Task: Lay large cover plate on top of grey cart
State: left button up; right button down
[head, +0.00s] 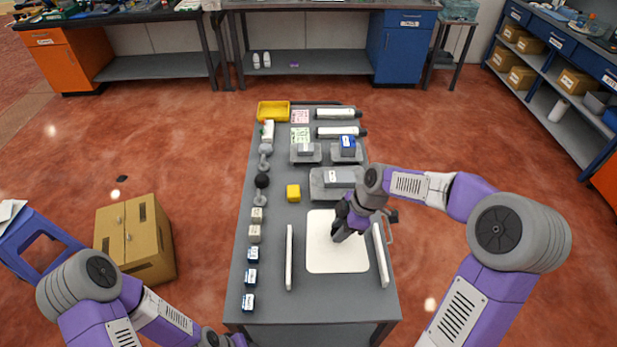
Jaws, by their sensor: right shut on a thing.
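The large cover plate (326,261) is a flat white square with rounded corners, near the front of the long grey cart (265,304). It appears level, between two white bars. I cannot tell whether it rests on the cart top or is just above it. My right gripper (338,237) reaches in from the right and points down at the plate's upper right part. It is shut on the plate, and its fingertips are partly hidden by the hand.
White bars (289,257) and (380,256) flank the plate. Grey platforms (318,183) stand behind the plate. A yellow tray (273,111) is at the far end. A cardboard box (150,238) stands on the floor at left.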

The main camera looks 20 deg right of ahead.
aim_at(357, 240)
jog(key=f, duration=0.5)
jog(key=shift+s+f+b, duration=0.2)
jog(key=shift+s+b, duration=0.15)
jog(key=shift+b, duration=0.05)
notch_tip(357, 240, down, 4)
jog(key=shift+f+b, duration=0.15)
jog(key=shift+b, duration=0.15)
jog(key=shift+w, duration=0.1)
jog(key=c, duration=0.8)
grip_release()
jog(key=p+v, duration=0.1)
jog(key=v, duration=1.1)
jog(key=shift+p, duration=0.4)
jog(key=shift+d, duration=0.1)
